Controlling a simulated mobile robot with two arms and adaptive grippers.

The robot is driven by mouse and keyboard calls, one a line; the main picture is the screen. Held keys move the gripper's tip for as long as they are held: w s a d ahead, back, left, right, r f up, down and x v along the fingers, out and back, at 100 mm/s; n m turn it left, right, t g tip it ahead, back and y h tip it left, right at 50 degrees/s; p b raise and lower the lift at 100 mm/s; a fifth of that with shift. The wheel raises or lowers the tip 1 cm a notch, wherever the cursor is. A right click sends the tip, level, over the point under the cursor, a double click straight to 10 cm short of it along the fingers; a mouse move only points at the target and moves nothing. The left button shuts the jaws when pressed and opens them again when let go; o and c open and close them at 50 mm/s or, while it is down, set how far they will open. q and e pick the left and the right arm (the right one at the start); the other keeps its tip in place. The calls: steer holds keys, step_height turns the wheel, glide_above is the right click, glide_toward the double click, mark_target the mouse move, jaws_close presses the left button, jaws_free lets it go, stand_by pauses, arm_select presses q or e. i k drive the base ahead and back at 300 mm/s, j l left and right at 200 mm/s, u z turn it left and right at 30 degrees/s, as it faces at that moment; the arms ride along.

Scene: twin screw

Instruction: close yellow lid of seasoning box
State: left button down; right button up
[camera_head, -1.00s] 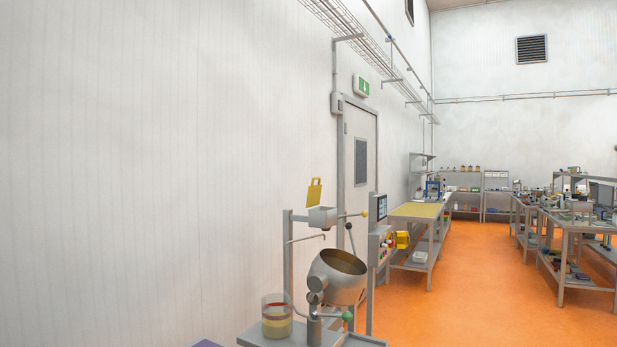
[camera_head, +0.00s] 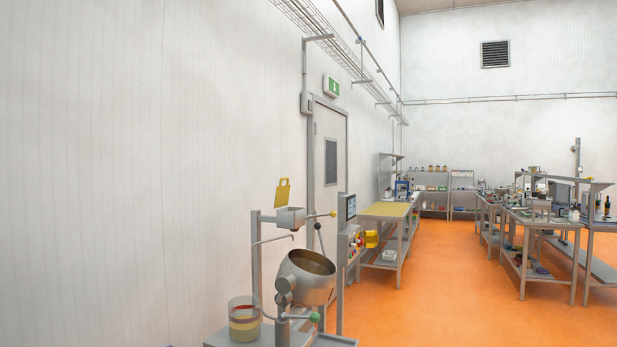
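The seasoning box (camera_head: 291,217) is a small grey box on a post above the mixing machine, in the lower left-middle of the head view. Its yellow lid (camera_head: 282,193) stands upright above the box, so the box is open. Neither of my grippers shows in this view.
Below the box are a tilted metal drum (camera_head: 306,276) and a clear container (camera_head: 244,320) with yellow and red contents on a steel stand. A control panel (camera_head: 351,240) stands to its right. Worktables (camera_head: 540,222) stand at the right. Orange floor (camera_head: 440,285) is clear between.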

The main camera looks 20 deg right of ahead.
mark_target(283, 192)
steer(key=i+l+z, duration=0.75)
steer(key=k+j, duration=0.05)
steer(key=k, duration=0.05)
